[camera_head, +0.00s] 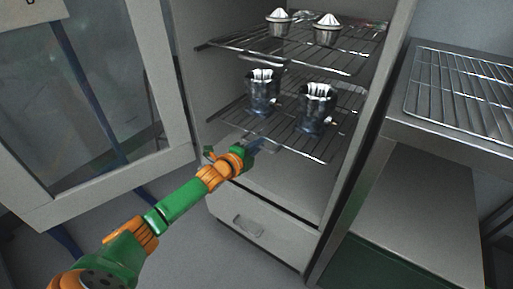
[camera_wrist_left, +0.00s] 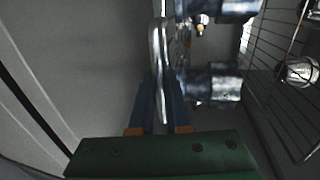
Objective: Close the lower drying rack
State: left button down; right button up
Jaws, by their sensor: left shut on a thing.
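The lower drying rack (camera_head: 292,143) is a wire shelf inside the open cabinet, at about mid-height. It bears two shiny dark metal housings, a left one (camera_head: 263,92) and a right one (camera_head: 317,108). My left gripper (camera_head: 262,144) is at the rack's front edge, left of its middle. In the left wrist view, its blue fingers (camera_wrist_left: 162,100) are shut around a bright metal rod (camera_wrist_left: 157,48), the rack's front rail. How far the rack stands out of the cabinet is hard to tell. My right gripper is not in view.
An upper wire rack (camera_head: 300,52) holds two small conical metal parts (camera_head: 327,30). The glass cabinet door (camera_head: 110,90) stands open at left. A drawer (camera_head: 262,230) is below. A steel bench (camera_head: 440,135) with another wire rack (camera_head: 465,85) stands at right.

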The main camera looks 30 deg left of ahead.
pick_arm(q)
jog(key=c, duration=1.2)
grip_release()
jog(key=shift+r, duration=0.15)
jog(key=shift+c, duration=0.2)
jog(key=o, duration=0.4)
jog(key=shift+w, duration=0.2)
jog(key=shift+c, duration=0.2)
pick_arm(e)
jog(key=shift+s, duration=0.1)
pick_arm(q)
jog(key=shift+s+p, duration=0.35)
jog(key=shift+s, duration=0.2)
jog(key=p+v, duration=0.2)
jog(key=v, duration=0.4)
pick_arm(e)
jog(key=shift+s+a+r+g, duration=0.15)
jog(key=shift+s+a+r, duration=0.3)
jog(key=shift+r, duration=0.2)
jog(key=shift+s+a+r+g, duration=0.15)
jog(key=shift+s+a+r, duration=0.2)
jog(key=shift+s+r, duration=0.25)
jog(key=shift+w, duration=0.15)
